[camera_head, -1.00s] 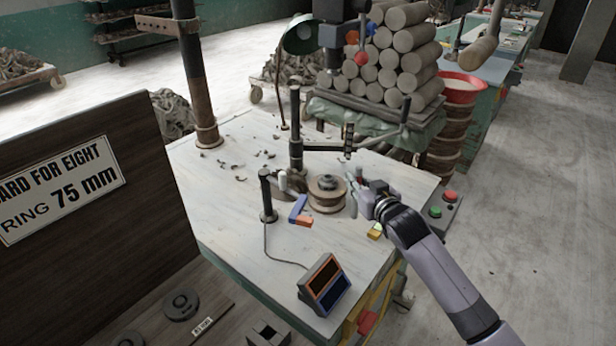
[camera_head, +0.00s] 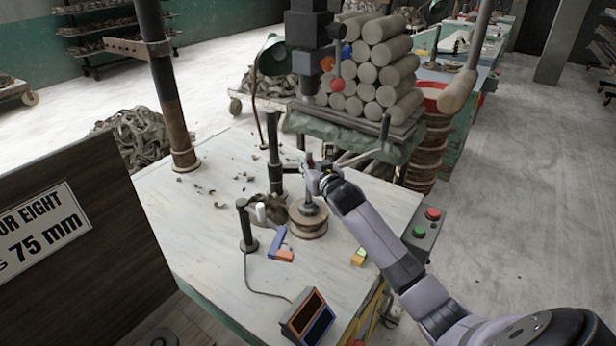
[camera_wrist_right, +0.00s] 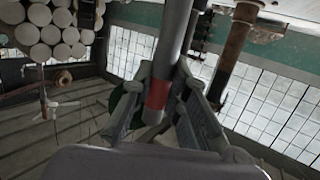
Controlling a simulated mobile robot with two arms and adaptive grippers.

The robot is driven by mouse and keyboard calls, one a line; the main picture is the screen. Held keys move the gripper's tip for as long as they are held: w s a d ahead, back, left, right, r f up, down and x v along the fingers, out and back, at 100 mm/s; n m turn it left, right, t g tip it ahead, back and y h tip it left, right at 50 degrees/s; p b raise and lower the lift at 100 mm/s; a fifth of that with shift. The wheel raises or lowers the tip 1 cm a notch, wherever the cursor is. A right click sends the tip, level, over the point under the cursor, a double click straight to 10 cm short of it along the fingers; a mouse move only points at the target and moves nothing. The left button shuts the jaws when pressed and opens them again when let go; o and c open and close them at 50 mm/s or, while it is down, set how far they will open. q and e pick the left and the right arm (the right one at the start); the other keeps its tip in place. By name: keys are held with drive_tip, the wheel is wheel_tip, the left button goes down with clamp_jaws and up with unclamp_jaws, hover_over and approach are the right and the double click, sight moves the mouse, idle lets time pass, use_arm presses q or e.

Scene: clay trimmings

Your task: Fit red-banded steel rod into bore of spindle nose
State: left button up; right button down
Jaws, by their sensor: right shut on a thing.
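The steel rod (camera_head: 309,193) is held upright in my right gripper (camera_head: 316,178). Its lower end is over the middle of the round brown flanged piece on the bench, which looks like the spindle nose (camera_head: 307,227). The bore does not show, and I cannot tell whether the rod's tip is inside it or just above. In the right wrist view, the rod's red band (camera_wrist_right: 157,95) sits between the two fingers of my right gripper (camera_wrist_right: 160,108), which are shut on the rod. My left gripper is not in view.
A black machine head (camera_head: 308,45) hangs behind, with a red-knobbed lever (camera_head: 337,85). A dark post (camera_head: 274,155) stands close left of the rod. A blue-orange tool (camera_head: 281,245) and a display box (camera_head: 307,316) lie nearer. Clay logs (camera_head: 375,65) are stacked behind.

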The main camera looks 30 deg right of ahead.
drive_tip(key=shift+f, duration=1.7)
drive_tip(key=c, duration=2)
unclamp_jaws()
drive_tip(key=shift+f, duration=0.2)
drive_tip(key=o, duration=0.4)
drive_tip(key=shift+o, duration=0.2)
drive_tip(key=shift+s+r, duration=0.15)
drive_tip(key=b+v, duration=0.1)
drive_tip(key=v, duration=1)
drive_tip(key=shift+s, duration=0.4)
drive_tip(key=shift+a, duration=0.1)
